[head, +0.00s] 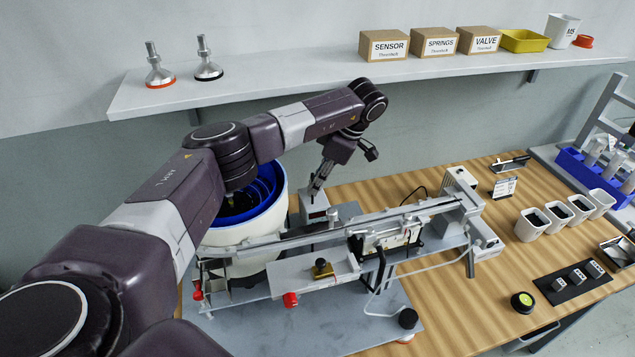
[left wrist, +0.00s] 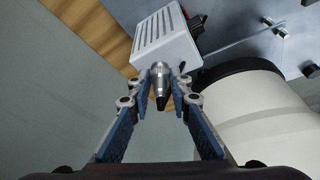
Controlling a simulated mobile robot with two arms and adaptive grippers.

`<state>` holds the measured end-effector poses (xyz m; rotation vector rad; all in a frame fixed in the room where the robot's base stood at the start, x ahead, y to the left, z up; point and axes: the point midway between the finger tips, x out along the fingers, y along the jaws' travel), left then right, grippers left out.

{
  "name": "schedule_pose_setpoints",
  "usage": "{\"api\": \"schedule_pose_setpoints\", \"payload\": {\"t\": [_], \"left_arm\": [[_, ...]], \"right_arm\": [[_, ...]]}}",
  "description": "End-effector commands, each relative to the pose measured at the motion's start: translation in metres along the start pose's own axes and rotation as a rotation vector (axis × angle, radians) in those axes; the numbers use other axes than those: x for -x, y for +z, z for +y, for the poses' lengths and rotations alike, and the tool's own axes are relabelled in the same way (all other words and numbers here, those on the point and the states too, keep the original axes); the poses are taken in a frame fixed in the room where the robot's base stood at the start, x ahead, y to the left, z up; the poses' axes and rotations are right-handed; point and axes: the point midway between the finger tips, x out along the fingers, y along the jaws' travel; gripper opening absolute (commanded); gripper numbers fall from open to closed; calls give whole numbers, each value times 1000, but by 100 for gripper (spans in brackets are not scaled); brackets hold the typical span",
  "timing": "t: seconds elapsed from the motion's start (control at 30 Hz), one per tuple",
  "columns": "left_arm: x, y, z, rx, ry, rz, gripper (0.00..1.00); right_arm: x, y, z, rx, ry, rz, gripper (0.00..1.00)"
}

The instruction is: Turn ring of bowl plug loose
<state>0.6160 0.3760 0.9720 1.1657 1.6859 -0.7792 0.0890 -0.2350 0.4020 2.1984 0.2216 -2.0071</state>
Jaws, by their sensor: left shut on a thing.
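The bowl plug (left wrist: 160,103) shows in the left wrist view as a dark tip with a silver metal ring (left wrist: 158,76) around it. It sits at the end face of a white box with dark vent slots (left wrist: 166,40). My left gripper (left wrist: 160,84) has its two fingertips on either side of the ring and is shut on it. My right gripper is not in view.
The white bowl with a blue inside (head: 272,222) stands close beside my left gripper. The rail assembly (head: 390,215) lies to the right on a grey plate. A shelf (head: 300,93) runs above, behind the arm. Several white cups (head: 527,225) stand on the wooden table.

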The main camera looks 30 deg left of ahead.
Motion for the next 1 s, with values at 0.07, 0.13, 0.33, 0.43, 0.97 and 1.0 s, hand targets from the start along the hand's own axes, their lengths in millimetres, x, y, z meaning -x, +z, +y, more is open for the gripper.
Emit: {"api": "schedule_pose_setpoints", "payload": {"t": [0.07, 0.13, 0.33, 0.43, 0.97, 1.0], "left_arm": [[1, -1, 1, 2, 2, 1, 0], [1, -1, 1, 1, 2, 1, 0], [1, -1, 1, 0, 2, 1, 29], [0, -1, 1, 0, 2, 0, 36], [39, 0, 1, -1, 6, -1, 36], [46, 0, 1, -1, 5, -1, 36]], "right_arm": [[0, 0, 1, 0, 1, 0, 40], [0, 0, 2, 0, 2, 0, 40], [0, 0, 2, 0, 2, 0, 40], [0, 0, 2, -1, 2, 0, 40], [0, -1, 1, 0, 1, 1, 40], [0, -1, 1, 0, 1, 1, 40]]}}
